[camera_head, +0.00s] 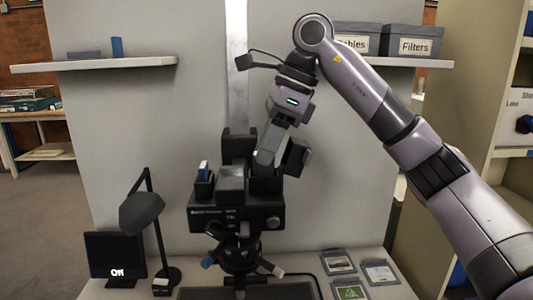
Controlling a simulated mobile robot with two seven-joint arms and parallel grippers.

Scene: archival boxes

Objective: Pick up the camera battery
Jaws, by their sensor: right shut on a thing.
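My right gripper (268,152) reaches down from above to the top right of a black camera-like device (235,214) in the head view. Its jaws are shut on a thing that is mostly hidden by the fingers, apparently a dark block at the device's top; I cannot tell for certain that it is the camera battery. A tilted dark block (297,157) shows just right of the fingers; whether it touches them is unclear. My left gripper is not in view.
A black desk lamp (142,212) and a small dark screen (115,257) stand at the left. Several flat grey cases (338,262) lie at the right of the table. Wall shelves (95,63) flank the upper panel; grey boxes (415,42) sit at right.

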